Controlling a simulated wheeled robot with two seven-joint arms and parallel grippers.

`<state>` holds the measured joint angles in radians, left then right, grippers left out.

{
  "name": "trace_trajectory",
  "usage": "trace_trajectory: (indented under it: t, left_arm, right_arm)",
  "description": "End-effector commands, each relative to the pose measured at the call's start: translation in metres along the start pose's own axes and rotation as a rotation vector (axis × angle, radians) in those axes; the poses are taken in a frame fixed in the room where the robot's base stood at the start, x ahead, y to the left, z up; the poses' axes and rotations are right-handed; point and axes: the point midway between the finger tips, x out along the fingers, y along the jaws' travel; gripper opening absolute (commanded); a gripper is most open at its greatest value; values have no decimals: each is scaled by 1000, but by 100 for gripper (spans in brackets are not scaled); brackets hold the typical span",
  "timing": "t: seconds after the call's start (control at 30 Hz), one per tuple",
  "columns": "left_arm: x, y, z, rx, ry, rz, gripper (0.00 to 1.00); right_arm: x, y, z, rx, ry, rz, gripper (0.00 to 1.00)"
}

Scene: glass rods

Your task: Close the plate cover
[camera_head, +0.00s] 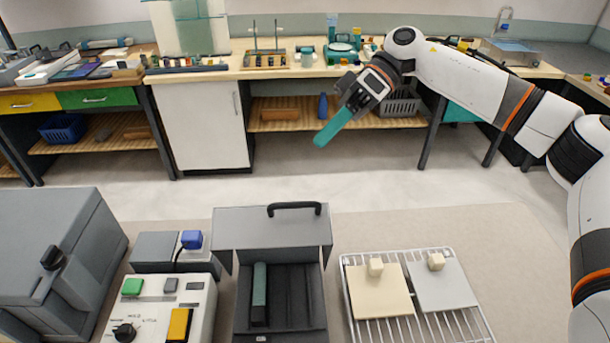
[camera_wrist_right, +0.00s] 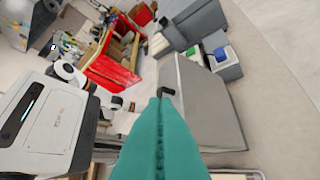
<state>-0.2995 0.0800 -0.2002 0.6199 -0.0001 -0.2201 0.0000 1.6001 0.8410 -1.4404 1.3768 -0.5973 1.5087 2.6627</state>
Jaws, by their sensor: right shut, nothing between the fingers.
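The plate cover (camera_head: 235,230) is a grey panel with a black handle (camera_head: 295,208) along its far edge. It stands raised over the back of a dark box (camera_head: 243,310), so the box's ribbed inside shows, with a dark green bar in its left part. My right gripper (camera_head: 322,138) has teal fingers pressed together and empty. It is in the air beyond the cover and above it in the head view, apart from it. In the right wrist view the shut fingers (camera_wrist_right: 160,105) point toward the cover (camera_wrist_right: 200,105) and its handle (camera_wrist_right: 167,91). My left gripper is not in view.
A control box (camera_head: 205,285) with buttons stands left of the dark box, and a large grey box (camera_head: 50,255) stands further left. A wire rack (camera_head: 345,285) with two pale knobbed plates is to the right. The bench surface behind the rack is clear.

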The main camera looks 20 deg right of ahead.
Motion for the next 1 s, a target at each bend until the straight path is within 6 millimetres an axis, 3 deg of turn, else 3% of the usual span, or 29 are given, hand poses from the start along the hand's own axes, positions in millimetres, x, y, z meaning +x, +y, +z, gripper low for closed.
trace_trajectory:
  t: [0.23,0.43,0.63,1.0]
  left_arm:
    - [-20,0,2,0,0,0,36]
    - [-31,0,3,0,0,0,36]
    - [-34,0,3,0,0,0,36]
    - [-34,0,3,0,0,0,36]
  right_arm:
    - [54,3,2,-2,3,4,0]
    - [76,2,-18,1,0,3,0]
    - [86,1,-27,-2,-1,1,0]
    - [87,0,-28,-3,-1,0,0]
